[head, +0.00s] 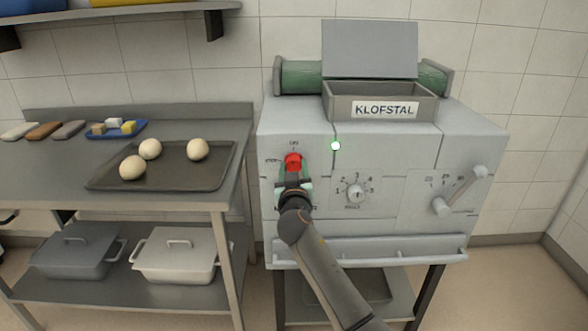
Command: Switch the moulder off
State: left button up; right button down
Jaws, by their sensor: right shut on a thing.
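The moulder (390,145) is a pale grey machine labelled KLOFSTAL, standing on dark legs at the right. On its front, at upper left, is a red switch (293,159) with small lettering around it that is hard to read. A small green lamp (336,146) to the right of the switch is lit. My right gripper (293,174) comes up from below, right at the red switch, and is shut on it; its fingers hide the lower part of the switch and the panel below. My left gripper is not in view.
A numbered dial (355,194) and a grey lever (460,191) lie right of my arm on the moulder's front. A rail (400,249) runs below. Left stands a steel table (60,180) with a dark tray (215,178) of dough balls. Lidded bins sit underneath.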

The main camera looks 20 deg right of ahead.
jog(key=n, duration=0.4)
jog(key=shift+n, duration=0.3)
jog(key=n+p, duration=0.1)
jog(key=n, duration=0.1)
jog(key=shift+n, duration=0.4)
jog(key=n+p, duration=0.1)
jog(key=n, duration=0.1)
jog(key=shift+a+n, duration=0.1)
jog(key=shift+n, duration=0.2)
jog(key=n, duration=0.2)
jog(key=shift+n+p, duration=0.3)
jog(key=shift+p, duration=0.1)
jog(key=shift+f+n+p, duration=0.1)
jog(key=shift+n+p, duration=0.4)
jog(key=shift+n, duration=1)
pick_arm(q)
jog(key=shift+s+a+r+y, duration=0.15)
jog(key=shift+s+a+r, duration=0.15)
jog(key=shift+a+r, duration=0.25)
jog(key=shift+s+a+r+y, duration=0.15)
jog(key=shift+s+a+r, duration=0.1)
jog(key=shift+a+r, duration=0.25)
pick_arm(e)
jog(key=shift+n, duration=0.3)
